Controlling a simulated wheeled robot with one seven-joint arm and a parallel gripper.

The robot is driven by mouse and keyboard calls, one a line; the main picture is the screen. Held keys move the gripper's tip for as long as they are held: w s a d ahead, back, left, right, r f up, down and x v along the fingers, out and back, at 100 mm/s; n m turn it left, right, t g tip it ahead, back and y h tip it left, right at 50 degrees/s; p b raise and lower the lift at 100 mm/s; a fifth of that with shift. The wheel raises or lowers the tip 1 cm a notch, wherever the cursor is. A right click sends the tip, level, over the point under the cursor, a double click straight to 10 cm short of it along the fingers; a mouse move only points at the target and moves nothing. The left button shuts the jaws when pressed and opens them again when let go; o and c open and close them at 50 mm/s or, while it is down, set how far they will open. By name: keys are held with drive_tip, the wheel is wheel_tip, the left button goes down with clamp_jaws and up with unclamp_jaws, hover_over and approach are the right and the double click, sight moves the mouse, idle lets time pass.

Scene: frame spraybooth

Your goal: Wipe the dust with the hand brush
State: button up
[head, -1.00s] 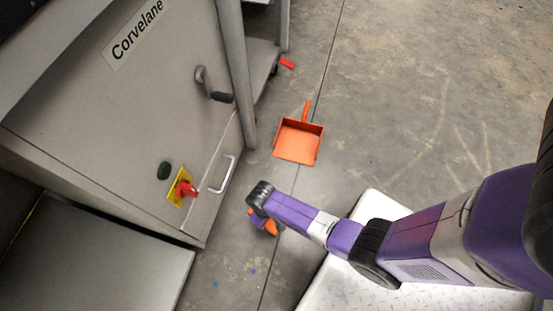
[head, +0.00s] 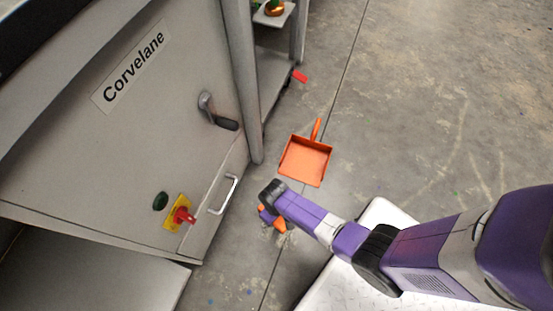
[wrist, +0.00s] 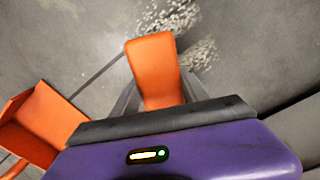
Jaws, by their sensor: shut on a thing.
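My gripper (head: 270,205) is low over the floor near the grey cabinet. In the wrist view it is shut on the orange handle of the hand brush (wrist: 158,70). The brush also shows in the head view as a small orange patch (head: 280,225) below the gripper, mostly hidden by it. The bristles are not clearly seen. Pale, grainy dust (wrist: 170,15) lies on the floor beyond the brush in the wrist view, with another patch (wrist: 200,55) to the right of the handle. I cannot tell whether the brush touches the floor.
An orange dustpan (head: 305,162) lies on the floor beyond the gripper; it is at the left in the wrist view (wrist: 40,125). The cabinet marked Corvelane (head: 130,130) stands left, with a protruding silver handle (head: 230,193) and red knob (head: 183,215). The floor at right is open.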

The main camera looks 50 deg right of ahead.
drive_tip(key=shift+w+d, duration=0.15)
drive_tip(key=shift+d, duration=0.25)
wheel_tip(320, 180, up, 3)
drive_tip(key=shift+f+p, duration=0.1)
drive_tip(key=shift+p, duration=1)
wheel_tip(320, 180, up, 5)
drive_tip(key=p, duration=0.5)
drive_tip(key=shift+r, duration=0.2)
